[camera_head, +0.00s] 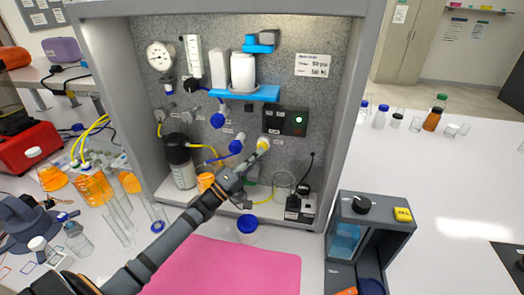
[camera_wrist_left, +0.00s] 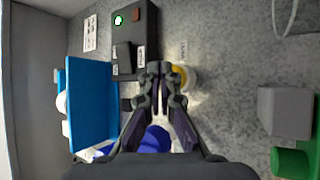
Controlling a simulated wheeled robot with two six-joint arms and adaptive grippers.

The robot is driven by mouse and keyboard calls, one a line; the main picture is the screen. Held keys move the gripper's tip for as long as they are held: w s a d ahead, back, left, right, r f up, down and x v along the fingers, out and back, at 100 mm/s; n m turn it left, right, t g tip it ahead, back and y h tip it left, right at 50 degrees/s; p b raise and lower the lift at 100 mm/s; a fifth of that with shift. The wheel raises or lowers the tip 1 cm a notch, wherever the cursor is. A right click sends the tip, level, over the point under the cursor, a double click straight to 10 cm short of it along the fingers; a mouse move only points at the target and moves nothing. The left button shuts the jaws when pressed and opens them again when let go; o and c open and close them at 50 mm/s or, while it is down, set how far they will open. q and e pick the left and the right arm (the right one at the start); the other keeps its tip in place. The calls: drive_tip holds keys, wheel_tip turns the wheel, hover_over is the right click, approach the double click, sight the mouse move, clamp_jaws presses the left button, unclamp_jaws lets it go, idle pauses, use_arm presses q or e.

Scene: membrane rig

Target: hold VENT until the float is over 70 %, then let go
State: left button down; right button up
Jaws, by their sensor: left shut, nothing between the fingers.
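The yellow round button (camera_head: 263,142) is on the grey speckled panel, below a black switch box; I take it for VENT, as its small label is hard to read. In the left wrist view the yellow button (camera_wrist_left: 181,75) shows just beside the fingertips. My left gripper (camera_head: 254,154) is shut and empty, its tips at the button; it also shows in the left wrist view (camera_wrist_left: 160,72). I cannot tell whether the tips press it. A clear upright tube gauge (camera_head: 193,56) stands at the panel's upper left; its float level is too small to read.
The switch box (camera_head: 286,121) has a lit green lamp. A blue shelf (camera_head: 262,95) juts out above the gripper, and a blue knob (camera_head: 236,147) is close to its left. A glass beaker (camera_head: 284,184) stands on the rig floor. A pink mat (camera_head: 230,268) lies in front.

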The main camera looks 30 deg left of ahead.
use_arm(q)
drive_tip(key=shift+w+a+b, duration=0.15)
drive_tip(key=shift+w+b, duration=0.4)
drive_tip(key=shift+b, duration=0.05)
idle(0.8)
idle(1.5)
drive_tip(key=shift+s+d+p, duration=0.25)
drive_tip(key=shift+s+p, duration=0.65)
drive_tip(key=shift+s, duration=0.05)
drive_tip(key=s+p, duration=0.2)
drive_tip(key=s+d+p, duration=0.1)
drive_tip(key=s+p, duration=0.1)
drive_tip(key=shift+s+d, duration=0.15)
drive_tip(key=shift+s, duration=0.25)
